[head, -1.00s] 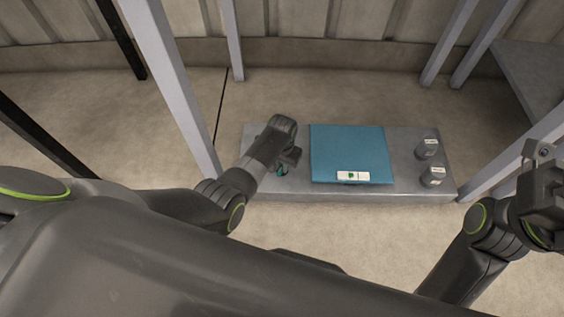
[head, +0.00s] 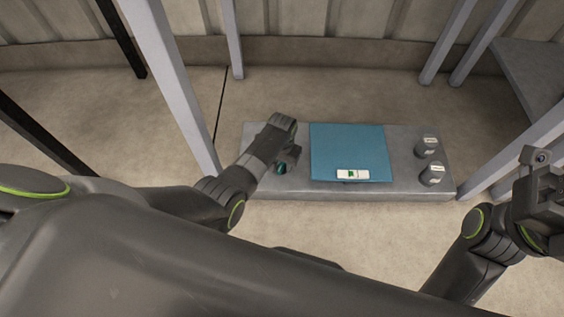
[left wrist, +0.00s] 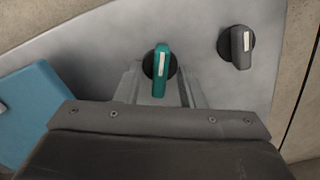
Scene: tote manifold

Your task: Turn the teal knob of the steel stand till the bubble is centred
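The steel stand (head: 415,182) is a low grey slab on the floor. A blue plate (head: 350,145) lies on it, with a white level (head: 353,174) showing a green patch near its middle. The bubble itself is too small to make out. The teal knob (left wrist: 160,72) shows in the left wrist view, its handle pointing down the picture. My left gripper (left wrist: 160,88) is open, with one finger on each side of the knob and gaps showing. In the head view, the knob (head: 282,168) is partly hidden by my left gripper (head: 287,162). My right gripper (head: 545,195) is at the right edge, its fingers unclear.
A grey knob (left wrist: 238,46) is beside the teal one in the left wrist view. Pale posts (head: 172,85) rise on both sides. The floor in front of the stand is clear.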

